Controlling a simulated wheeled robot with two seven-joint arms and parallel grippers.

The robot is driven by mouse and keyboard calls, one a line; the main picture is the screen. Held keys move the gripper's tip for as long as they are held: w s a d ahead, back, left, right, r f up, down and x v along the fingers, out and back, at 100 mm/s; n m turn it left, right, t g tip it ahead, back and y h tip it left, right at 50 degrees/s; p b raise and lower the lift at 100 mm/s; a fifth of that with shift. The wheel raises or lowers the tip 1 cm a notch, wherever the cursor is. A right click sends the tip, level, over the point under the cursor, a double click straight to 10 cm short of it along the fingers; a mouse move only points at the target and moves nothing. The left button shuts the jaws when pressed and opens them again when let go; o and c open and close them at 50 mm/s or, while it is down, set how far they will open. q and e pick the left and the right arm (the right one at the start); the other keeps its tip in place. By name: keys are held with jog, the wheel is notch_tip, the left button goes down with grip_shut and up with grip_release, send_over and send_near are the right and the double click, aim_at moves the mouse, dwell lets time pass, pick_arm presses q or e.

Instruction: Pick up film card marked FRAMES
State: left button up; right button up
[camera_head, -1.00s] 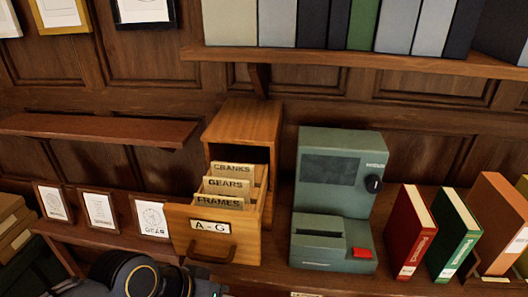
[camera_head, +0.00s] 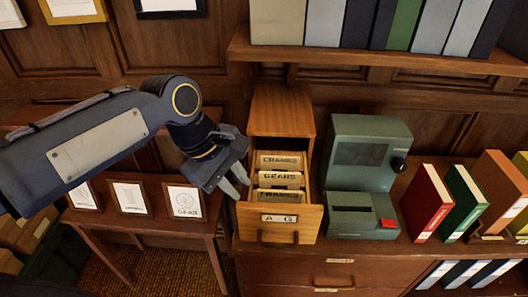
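The film card marked FRAMES (camera_head: 277,197) stands upright at the front of the pulled-out wooden drawer (camera_head: 281,222), which is labelled A–G. Behind it stand the GEARS card (camera_head: 280,178) and the CRANKS card (camera_head: 280,159). Only the upper parts of the cards show; the drawer front hides the rest. My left gripper (camera_head: 236,181) is just left of the drawer, with its two fingers apart and nothing between them. It points down and to the right and appears apart from the cards. My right gripper is not in view.
A green reader machine (camera_head: 364,165) with a red button stands right of the drawer. Red (camera_head: 427,203) and green (camera_head: 464,204) books stand further right. Small framed pictures (camera_head: 185,201) stand on a side table at left. A shelf (camera_head: 380,60) of binders hangs above.

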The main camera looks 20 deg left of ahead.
aim_at(277, 191)
pick_arm(q)
jog(key=w+d+n, duration=0.1)
jog(key=w+n, duration=0.1)
jog(key=w+d+r+n+g, duration=0.1)
jog(key=n, duration=0.1)
jog(key=w+d+r+n+y, duration=0.1)
jog(key=w+n, duration=0.1)
jog(key=shift+w+d+r+n+g, duration=0.15)
jog(key=shift+w+d+n+g, duration=0.15)
jog(key=shift+d, duration=0.1)
jog(key=shift+b+x, duration=0.75)
jog(key=shift+b, duration=0.05)
jog(key=b+x, duration=0.7)
jog(key=x, duration=0.2)
jog(key=shift+d, duration=0.1)
jog(key=shift+w+d+f+b, duration=0.1)
jog(key=shift+d+f+b, duration=0.1)
jog(key=shift+f+b, duration=0.35)
jog(key=shift+c, duration=1)
jog(key=shift+c, duration=0.4)
grip_shut()
